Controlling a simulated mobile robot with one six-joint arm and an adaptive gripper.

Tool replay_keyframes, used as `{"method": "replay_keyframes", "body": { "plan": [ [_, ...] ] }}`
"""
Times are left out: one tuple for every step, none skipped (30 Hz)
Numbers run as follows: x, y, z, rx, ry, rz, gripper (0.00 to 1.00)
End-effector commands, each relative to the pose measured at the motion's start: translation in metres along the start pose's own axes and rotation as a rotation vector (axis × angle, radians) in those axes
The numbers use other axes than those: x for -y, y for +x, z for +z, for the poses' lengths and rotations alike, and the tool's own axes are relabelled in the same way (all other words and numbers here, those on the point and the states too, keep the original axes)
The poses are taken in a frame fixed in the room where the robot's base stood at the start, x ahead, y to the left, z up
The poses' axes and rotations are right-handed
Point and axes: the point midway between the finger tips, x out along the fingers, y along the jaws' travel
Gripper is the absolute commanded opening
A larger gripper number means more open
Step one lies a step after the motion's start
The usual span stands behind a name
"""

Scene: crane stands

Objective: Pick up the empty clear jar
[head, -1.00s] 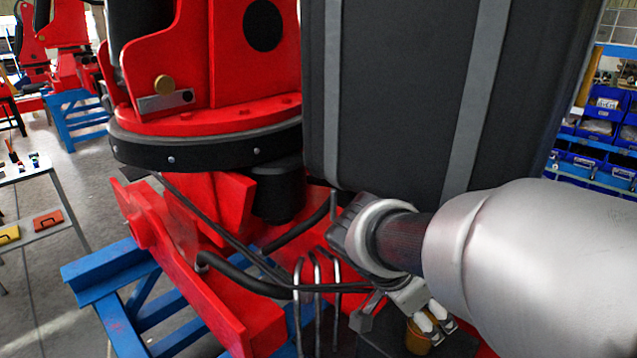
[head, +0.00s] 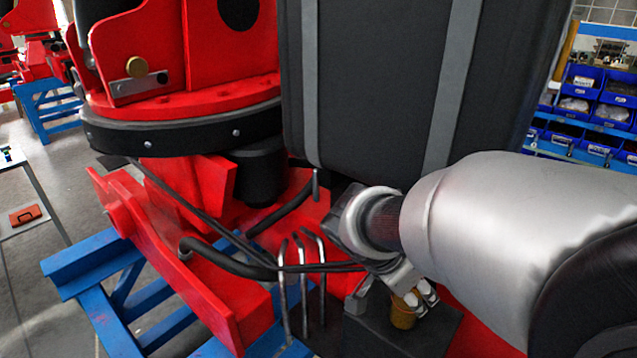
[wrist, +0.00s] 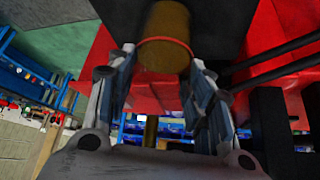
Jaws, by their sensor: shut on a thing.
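An amber-brown, round jar-like thing (head: 404,312) shows just below my gripper (head: 413,297) in the head view, over a black block. In the wrist view the jar (wrist: 165,25) is a brown cylinder with a thin orange ring, between the finger ends of my gripper (wrist: 162,75). My gripper is shut on it. It looks coloured rather than clear. I cannot tell whether it is empty or whether its base touches the block.
The black block (head: 385,335) is under my gripper. Bent metal rods (head: 302,275) and black cables (head: 235,262) lie close to its left. A large dark case with grey straps (head: 385,90) hangs above. Red crane parts and a blue stand (head: 85,265) fill the left.

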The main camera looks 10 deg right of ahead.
Motion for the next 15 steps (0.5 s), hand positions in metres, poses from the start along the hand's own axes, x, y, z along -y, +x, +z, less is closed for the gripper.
{"method": "replay_keyframes", "body": {
  "plan": [
    [0.0000, 0.0000, 0.0000, 0.000, 0.000, 0.000, 0.35],
    [0.0000, 0.0000, 0.0000, 0.000, 0.000, 0.000, 0.33],
    [0.0000, 0.0000, 0.0000, 0.000, 0.000, 0.000, 0.30],
    [0.0000, 0.0000, 0.0000, 0.000, 0.000, 0.000, 0.28],
    [0.0000, 0.0000, 0.0000, 0.000, 0.000, 0.000, 0.26],
    [0.0000, 0.0000, 0.0000, 0.000, 0.000, 0.000, 0.24],
    [0.0000, 0.0000, 0.0000, 0.000, 0.000, 0.000, 0.22],
    [0.0000, 0.0000, 0.0000, 0.000, 0.000, 0.000, 0.20],
    [0.0000, 0.0000, 0.0000, 0.000, 0.000, 0.000, 0.17],
    [0.0000, 0.0000, 0.0000, 0.000, 0.000, 0.000, 0.15],
    [0.0000, 0.0000, 0.0000, 0.000, 0.000, 0.000, 0.13],
    [0.0000, 0.0000, 0.0000, 0.000, 0.000, 0.000, 0.10],
    [0.0000, 0.0000, 0.0000, 0.000, 0.000, 0.000, 0.08],
    [0.0000, 0.0000, 0.0000, 0.000, 0.000, 0.000, 0.06],
    [0.0000, 0.0000, 0.0000, 0.000, 0.000, 0.000, 0.04]
  ]
}}
